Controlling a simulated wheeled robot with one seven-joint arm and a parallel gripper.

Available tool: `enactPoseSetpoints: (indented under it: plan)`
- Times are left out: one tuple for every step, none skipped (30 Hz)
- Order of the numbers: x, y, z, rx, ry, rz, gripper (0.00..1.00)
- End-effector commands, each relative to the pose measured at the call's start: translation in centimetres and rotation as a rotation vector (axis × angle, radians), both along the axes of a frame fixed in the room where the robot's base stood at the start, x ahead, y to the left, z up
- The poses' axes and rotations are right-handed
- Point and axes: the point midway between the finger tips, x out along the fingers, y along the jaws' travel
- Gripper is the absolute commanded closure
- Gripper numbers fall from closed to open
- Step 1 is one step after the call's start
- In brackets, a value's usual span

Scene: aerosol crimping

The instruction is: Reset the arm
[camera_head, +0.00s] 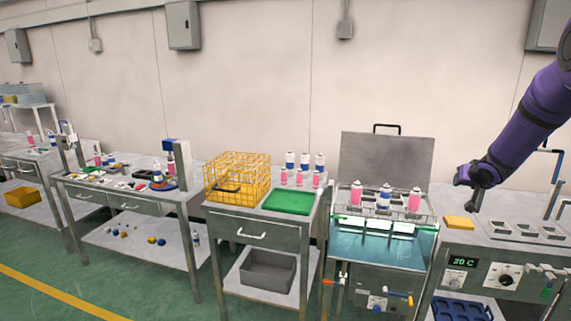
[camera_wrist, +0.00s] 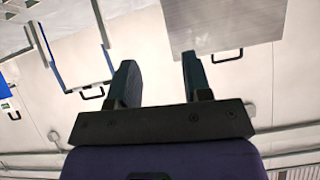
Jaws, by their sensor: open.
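My gripper (camera_head: 472,194) is at the end of my purple arm, on the right of the head view. It hangs in the air above the right-hand bench, close to the right edge of the water bath. In the wrist view my gripper (camera_wrist: 155,78) shows two dark fingers spread apart with nothing between them. Behind the fingers are the pale wall and the bath's grey raised lid (camera_wrist: 225,22), with its handle. No object touches the fingers.
The water bath (camera_head: 375,250) holds pink and blue-white cans in a rack; its lid (camera_head: 386,165) stands open. A yellow sponge (camera_head: 458,222) lies below my gripper. Left are a yellow wire basket (camera_head: 237,178), a green tray (camera_head: 288,202) and several cans. Open air surrounds my gripper.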

Motion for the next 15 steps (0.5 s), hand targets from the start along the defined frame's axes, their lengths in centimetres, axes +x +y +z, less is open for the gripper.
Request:
enactPoseSetpoints:
  plan:
    - [-0.9,1.0,2.0,-0.016,0.001,-0.007,0.55]
    - [-1.4,1.5,3.0,-0.026,0.006,-0.012,0.55]
    - [-2.2,2.1,4.2,-0.037,0.013,-0.020,0.55]
    - [-2.9,2.6,5.2,-0.046,0.020,-0.025,0.55]
    - [-3.5,3.1,6.1,-0.052,0.024,-0.030,0.55]
    - [-4.4,3.9,7.2,-0.061,0.033,-0.035,0.55]
    - [-5.1,4.4,8.0,-0.069,0.041,-0.038,0.55]
    - [-5.9,4.9,8.7,-0.073,0.047,-0.042,0.55]
    - [-6.9,5.6,9.7,-0.080,0.056,-0.046,0.55]
    - [-7.7,6.2,10.4,-0.085,0.064,-0.048,0.55]
    - [-8.5,6.8,11.1,-0.088,0.073,-0.050,0.55]
    - [-9.6,7.5,12.0,-0.094,0.083,-0.051,0.55]
    - [-10.5,8.1,12.6,-0.096,0.092,-0.053,0.55]
    - [-11.3,8.7,13.2,-0.099,0.100,-0.052,0.55]
    - [-12.5,9.5,13.9,-0.102,0.112,-0.051,0.55]
